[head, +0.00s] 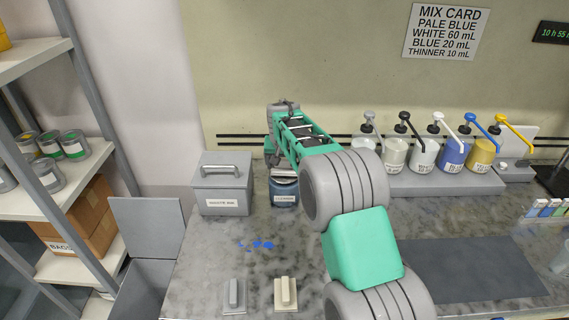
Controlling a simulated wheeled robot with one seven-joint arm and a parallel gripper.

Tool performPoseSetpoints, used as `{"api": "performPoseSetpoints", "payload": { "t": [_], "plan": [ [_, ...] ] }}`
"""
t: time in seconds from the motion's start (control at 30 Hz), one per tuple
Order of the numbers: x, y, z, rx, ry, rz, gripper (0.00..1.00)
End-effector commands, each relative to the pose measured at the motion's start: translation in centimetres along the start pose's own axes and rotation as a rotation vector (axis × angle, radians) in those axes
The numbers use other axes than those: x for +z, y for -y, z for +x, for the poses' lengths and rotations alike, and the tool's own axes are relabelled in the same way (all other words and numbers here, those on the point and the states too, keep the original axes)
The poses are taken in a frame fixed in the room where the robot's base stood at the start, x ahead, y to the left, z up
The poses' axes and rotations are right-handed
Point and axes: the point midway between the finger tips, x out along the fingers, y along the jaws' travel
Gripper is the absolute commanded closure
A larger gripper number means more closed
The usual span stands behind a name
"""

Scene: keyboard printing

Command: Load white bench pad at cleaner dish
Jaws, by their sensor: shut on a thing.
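The cleaner dish (284,194) is a small round blue-grey pot on the bench, right of the waste ink box. My arm reaches over the bench, and my gripper (283,172) is low at the top of this dish, mostly hidden behind my own arm links. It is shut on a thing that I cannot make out. The dish's opening is covered too, so I cannot tell whether the held thing touches the inside. A cream-white pad with a handle (286,294) lies at the front of the bench. A grey pad with a handle (235,296) lies left of it.
The grey waste ink box (224,190) stands close left of the dish. Blue spots (258,245) mark the bench in front. Several pump bottles (423,155) stand on a rack at the right. A dark mat (470,270) lies front right. Shelves (60,195) stand left.

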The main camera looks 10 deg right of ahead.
Motion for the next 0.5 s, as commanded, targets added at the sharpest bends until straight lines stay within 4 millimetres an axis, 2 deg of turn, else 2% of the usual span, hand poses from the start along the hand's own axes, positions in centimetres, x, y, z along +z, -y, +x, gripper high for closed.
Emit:
{"api": "performPoseSetpoints", "payload": {
  "t": [0.5],
  "plan": [
    [0.25,0.0,0.62,0.0,0.0,0.0,0.51]
  ]
}}
